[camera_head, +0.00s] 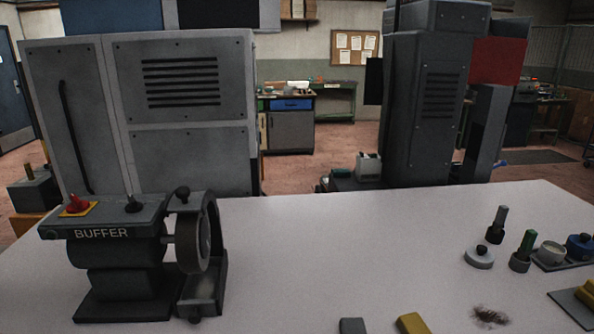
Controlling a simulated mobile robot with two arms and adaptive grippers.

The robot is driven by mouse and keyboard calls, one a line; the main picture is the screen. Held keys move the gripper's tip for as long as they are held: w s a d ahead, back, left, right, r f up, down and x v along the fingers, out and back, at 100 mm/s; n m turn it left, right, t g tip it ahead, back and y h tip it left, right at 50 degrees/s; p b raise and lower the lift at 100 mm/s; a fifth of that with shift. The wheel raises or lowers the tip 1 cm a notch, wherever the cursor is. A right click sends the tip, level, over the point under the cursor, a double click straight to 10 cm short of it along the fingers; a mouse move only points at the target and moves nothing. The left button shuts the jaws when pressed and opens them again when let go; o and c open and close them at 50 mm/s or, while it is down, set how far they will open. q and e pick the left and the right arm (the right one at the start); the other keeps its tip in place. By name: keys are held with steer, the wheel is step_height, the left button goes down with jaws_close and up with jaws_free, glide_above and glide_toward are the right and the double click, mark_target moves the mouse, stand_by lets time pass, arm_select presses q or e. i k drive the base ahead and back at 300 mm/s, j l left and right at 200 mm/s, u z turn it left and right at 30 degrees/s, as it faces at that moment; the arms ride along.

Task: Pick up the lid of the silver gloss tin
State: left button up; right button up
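A low round silver-grey piece with a black knob on top (479,257) sits on the white table at the right. It looks like a lid, but I cannot tell whether a shallow tin is under it. An open round tin with pale contents (552,253) stands to its right on a dark tray (564,266). A blue tin with a dark knob (580,246) stands beside that one, near the right edge. I cannot read any label on them. Neither of my grippers is in view.
A grey-handled tool (497,226) and a green-handled tool (524,252) stand upright near the silver piece. A buffer machine (115,255) stands at the left. Grey (352,326) and yellow (412,324) blocks lie at the front. The table's middle (350,255) is clear.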

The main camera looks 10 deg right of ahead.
mark_target(479, 257)
steer(key=z, duration=1.5)
steer(key=u, duration=0.65)
steer(key=l+u, duration=0.35)
steer(key=u, duration=0.15)
steer(key=l+u, duration=0.8)
steer(key=u, duration=0.15)
